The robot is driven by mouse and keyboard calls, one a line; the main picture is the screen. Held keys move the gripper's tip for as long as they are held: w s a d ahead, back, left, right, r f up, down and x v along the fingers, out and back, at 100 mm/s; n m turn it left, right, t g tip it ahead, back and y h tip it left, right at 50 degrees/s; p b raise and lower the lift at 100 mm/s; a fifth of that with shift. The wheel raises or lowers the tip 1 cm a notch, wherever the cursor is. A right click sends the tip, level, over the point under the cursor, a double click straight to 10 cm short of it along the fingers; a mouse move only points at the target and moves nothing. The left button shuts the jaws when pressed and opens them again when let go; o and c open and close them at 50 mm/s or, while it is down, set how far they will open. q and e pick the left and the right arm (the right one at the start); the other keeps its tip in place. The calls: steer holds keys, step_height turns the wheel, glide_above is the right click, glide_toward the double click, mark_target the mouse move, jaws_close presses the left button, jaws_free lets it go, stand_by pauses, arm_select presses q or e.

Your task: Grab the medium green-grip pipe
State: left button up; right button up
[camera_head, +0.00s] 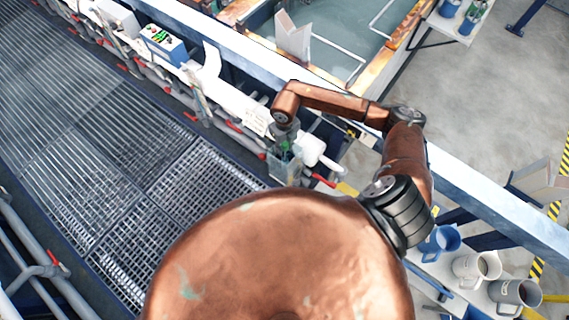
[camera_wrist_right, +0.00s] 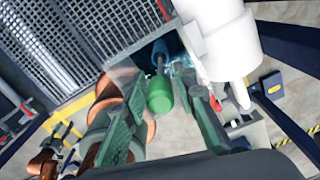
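The green-grip pipe shows in the right wrist view as a rounded green grip (camera_wrist_right: 160,97) with a thin dark shaft running away from it towards a blue part. My right gripper (camera_wrist_right: 168,86) has its two greenish fingers spread, one on each side of the grip, with a visible gap on the right. Whether the left finger touches the grip I cannot tell. In the head view my right gripper (camera_head: 285,143) points down beside the walkway rail, and the pipe is too small there to make out surely.
A white cylinder (camera_wrist_right: 231,44) stands close to the right of the grip. A red-handled valve (camera_head: 323,180) is close by in the head view. A long white beam (camera_head: 470,190) runs beneath my right arm. Cups, including a blue one (camera_head: 439,242), stand at lower right.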

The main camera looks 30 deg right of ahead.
steer(key=shift+s+f, duration=0.35)
steer(key=shift+f, duration=0.2)
glide_above(285, 160)
step_height(285, 160, down, 4)
steer(key=shift+w+f+p, duration=0.15)
steer(key=shift+p, duration=0.15)
steer(key=shift+d+f, duration=0.1)
steer(key=shift+f, duration=0.25)
arm_select(q)
steer(key=shift+w+d+r, duration=0.1)
steer(key=shift+w+r, duration=0.15)
steer(key=shift+w, duration=0.3)
steer(key=shift+w+d+r, duration=0.1)
steer(key=shift+w+r, duration=0.1)
steer(key=shift+w, duration=0.35)
arm_select(e)
jaws_close()
